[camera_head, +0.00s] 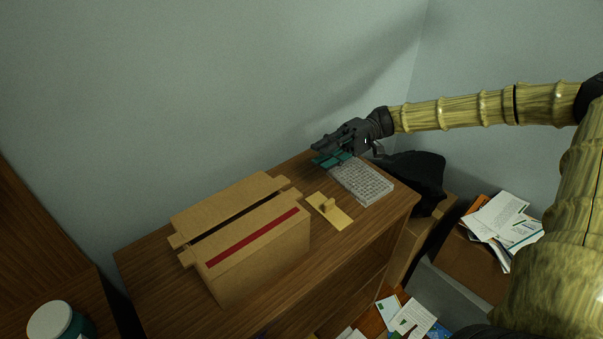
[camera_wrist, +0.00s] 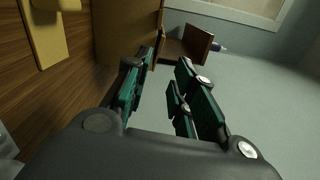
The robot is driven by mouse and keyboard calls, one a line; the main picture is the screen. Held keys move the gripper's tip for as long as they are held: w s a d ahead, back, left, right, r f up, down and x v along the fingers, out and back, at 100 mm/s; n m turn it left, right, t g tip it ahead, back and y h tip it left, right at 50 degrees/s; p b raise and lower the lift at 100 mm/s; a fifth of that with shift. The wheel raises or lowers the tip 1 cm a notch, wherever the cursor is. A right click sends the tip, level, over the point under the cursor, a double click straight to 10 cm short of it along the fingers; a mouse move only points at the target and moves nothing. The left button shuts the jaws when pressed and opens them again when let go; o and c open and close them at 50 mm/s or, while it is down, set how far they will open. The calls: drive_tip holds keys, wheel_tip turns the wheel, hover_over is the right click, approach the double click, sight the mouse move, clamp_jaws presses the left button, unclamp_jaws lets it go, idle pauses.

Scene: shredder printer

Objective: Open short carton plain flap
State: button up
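A brown cardboard carton (camera_head: 270,250) stands on the wooden cabinet top. Its two long top flaps lie nearly closed with a dark gap between them. The near flap carries a red stripe (camera_head: 252,237); the far flap (camera_head: 222,207) is plain. Small end flaps stick out at both ends. My gripper (camera_head: 322,158) is above the back right of the cabinet top, to the right of the carton and apart from it. In the wrist view its green-padded fingers (camera_wrist: 163,95) are spread with nothing between them. Part of the carton (camera_wrist: 120,35) shows beyond the fingers there.
A grey keyboard (camera_head: 362,182) lies below and right of my gripper. A yellow plate with a knob (camera_head: 330,212) lies between carton and keyboard. A black bag (camera_head: 418,175) and a box of papers (camera_head: 500,230) are at right. A wall runs behind the cabinet.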

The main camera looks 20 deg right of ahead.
drive_tip(key=x, duration=1.1)
idle(0.3)
clamp_jaws()
